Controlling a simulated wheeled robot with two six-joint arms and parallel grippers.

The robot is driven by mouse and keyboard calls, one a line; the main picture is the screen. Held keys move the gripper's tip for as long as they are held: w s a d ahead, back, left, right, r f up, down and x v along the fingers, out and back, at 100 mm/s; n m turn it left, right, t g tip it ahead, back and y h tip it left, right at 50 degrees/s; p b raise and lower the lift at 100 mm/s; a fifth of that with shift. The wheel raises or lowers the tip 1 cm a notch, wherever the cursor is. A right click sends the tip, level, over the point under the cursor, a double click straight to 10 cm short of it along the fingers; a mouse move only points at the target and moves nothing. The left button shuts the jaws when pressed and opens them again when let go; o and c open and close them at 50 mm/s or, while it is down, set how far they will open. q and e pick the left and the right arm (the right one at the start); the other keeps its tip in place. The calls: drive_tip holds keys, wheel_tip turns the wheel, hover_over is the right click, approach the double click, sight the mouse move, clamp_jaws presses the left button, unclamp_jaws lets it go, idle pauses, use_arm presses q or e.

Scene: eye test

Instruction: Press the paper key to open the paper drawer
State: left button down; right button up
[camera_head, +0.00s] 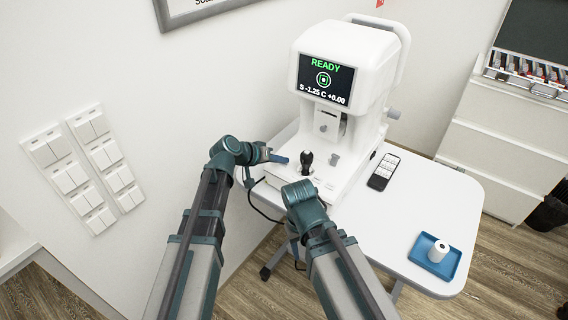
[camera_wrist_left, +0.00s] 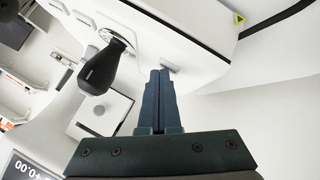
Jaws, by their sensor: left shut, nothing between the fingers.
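The white eye-test machine (camera_head: 345,60) stands on a white table, its screen (camera_head: 325,79) reading READY in green. My left gripper (camera_head: 281,158) is shut and empty, its fingers over the machine's base (camera_head: 331,180), left of the black joystick (camera_head: 306,160). In the left wrist view the shut fingers (camera_wrist_left: 160,72) point at the white base (camera_wrist_left: 195,45), beside the joystick (camera_wrist_left: 100,70). A small grey piece (camera_wrist_left: 173,68) shows right by the fingertips; I cannot tell if it is the paper key or if they touch. No open drawer shows. My right gripper is hidden behind its own wrist.
A blue tray (camera_head: 453,262) holding a white roll (camera_head: 438,251) is at the table's right front. Wall switches (camera_head: 68,178) are at left. The table (camera_head: 407,223) between panel and tray is clear.

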use_arm(q)
drive_tip(key=shift+s+r+p, duration=0.1)
drive_tip(key=shift+r+p, duration=0.55)
drive_tip(key=shift+r, duration=0.1)
drive_tip(key=r+p, duration=0.5)
drive_tip(key=shift+s+a, duration=0.25)
drive_tip(key=shift+s, duration=0.05)
drive_tip(key=shift+f, duration=0.1)
idle(0.4)
drive_tip(key=s+d+f+m+g+y+p, duration=0.2)
drive_tip(key=s+f+g+y, duration=0.15)
drive_tip(key=s, duration=0.95)
drive_tip(key=s+a+f+g+y+p, duration=0.1)
drive_tip(key=s+a+g+y, duration=0.2)
drive_tip(key=s, duration=0.9)
drive_tip(key=a+y, duration=0.3)
drive_tip(key=a, duration=0.1)
drive_tip(key=shift+s+f, duration=0.3)
